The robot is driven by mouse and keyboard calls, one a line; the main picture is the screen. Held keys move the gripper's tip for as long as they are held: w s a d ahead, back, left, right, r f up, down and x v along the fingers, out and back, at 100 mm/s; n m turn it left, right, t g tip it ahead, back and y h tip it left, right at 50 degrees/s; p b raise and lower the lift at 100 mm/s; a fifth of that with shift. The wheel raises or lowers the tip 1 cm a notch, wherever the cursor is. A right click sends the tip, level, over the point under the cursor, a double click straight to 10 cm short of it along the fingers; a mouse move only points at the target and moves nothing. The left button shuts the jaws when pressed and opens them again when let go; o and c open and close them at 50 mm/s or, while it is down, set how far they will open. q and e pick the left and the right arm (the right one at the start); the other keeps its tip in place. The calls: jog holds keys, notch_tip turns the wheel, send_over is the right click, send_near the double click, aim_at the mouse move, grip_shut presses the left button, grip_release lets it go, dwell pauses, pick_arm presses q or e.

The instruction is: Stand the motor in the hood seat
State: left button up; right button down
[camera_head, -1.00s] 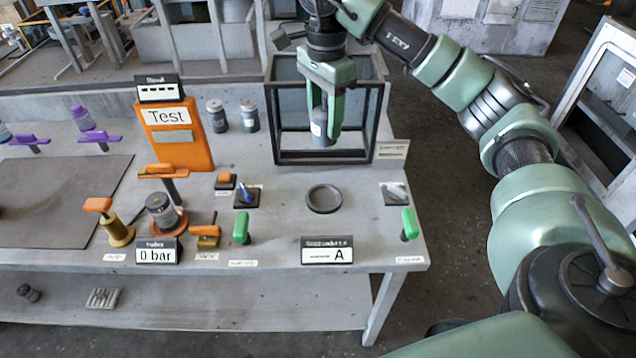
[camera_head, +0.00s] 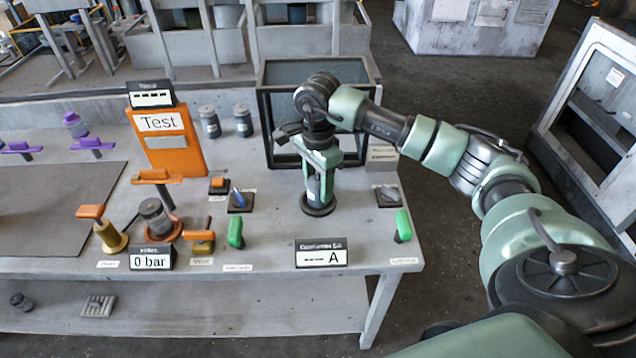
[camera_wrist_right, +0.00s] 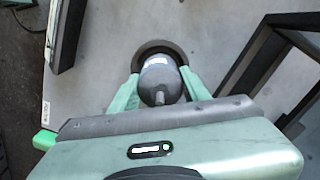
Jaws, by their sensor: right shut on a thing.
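The motor, a dark grey cylinder (camera_head: 314,187) with a light label, is upright between the fingers of my right gripper (camera_head: 318,182). It also shows in the right wrist view (camera_wrist_right: 160,76), with a thin shaft pointing toward the camera. My right gripper (camera_wrist_right: 158,84) is shut on it from both sides. The motor is over or in a round dark ring seat (camera_head: 319,209) on the bench; the ring's far arc (camera_wrist_right: 158,46) shows past it. I cannot tell whether the motor's bottom touches the seat. My left gripper is not in view.
A dark-framed glass hood (camera_head: 375,120) stands close behind the gripper. A sign reading A (camera_head: 322,254) stands in front of the ring, with green handles (camera_head: 235,233) (camera_head: 403,226) either side. An orange Test panel (camera_head: 168,140) and two grey jars (camera_head: 210,122) are at left.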

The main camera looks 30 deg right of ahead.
jog(key=c, duration=0.7)
grip_release()
jog(key=shift+f, duration=0.15)
notch_tip(320, 180, up, 12)
jog(key=shift+r+b, duration=0.15)
jog(key=shift+b, duration=0.55)
